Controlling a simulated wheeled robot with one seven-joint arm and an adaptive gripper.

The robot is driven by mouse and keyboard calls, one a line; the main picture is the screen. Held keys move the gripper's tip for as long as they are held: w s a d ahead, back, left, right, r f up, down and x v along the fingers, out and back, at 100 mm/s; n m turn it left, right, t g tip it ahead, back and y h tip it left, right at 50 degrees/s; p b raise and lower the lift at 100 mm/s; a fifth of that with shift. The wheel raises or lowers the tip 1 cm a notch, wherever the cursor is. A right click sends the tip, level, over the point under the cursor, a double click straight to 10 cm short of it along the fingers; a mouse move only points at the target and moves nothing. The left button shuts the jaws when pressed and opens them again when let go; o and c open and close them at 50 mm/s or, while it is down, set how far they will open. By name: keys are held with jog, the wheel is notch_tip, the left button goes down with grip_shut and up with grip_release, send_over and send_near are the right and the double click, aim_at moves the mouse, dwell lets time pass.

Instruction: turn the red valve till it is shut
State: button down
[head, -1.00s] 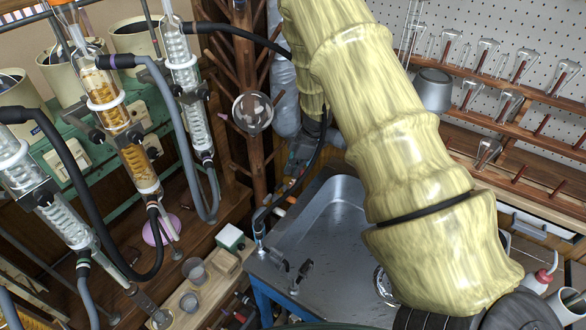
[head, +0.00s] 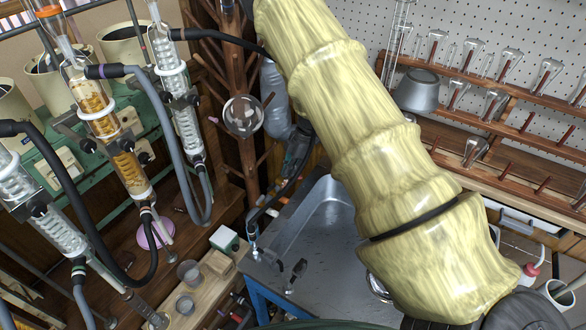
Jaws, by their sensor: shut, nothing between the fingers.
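My arm in its pale yellow sleeve crosses the head view from lower right to top centre. My gripper (head: 297,152) shows as a small dark grey shape beyond the arm, between the wooden post and the sink; it looks shut and empty. The arm hides part of it. I cannot clearly make out the red valve. Small red parts (head: 238,317) show low among the pipes at the bottom, left of the sink, but I cannot tell whether one is the valve. I see no contact between my gripper and a valve.
Glass condensers (head: 120,150) with grey and black hoses stand at the left. A wooden post with pegs (head: 245,160) rises at centre. A metal sink (head: 300,240) lies below my arm. A pegboard (head: 480,25) with racks of glassware is at right. A wooden bench holds small cups (head: 188,272).

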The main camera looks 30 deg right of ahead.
aim_at(299, 173)
jog(key=d+n, duration=0.1)
jog(key=s+d+n+g, duration=0.1)
jog(key=n, duration=0.1)
jog(key=shift+n+p, duration=0.3)
jog(key=shift+p, duration=0.1)
jog(key=shift+s+d, duration=0.15)
jog(key=shift+d, duration=0.35)
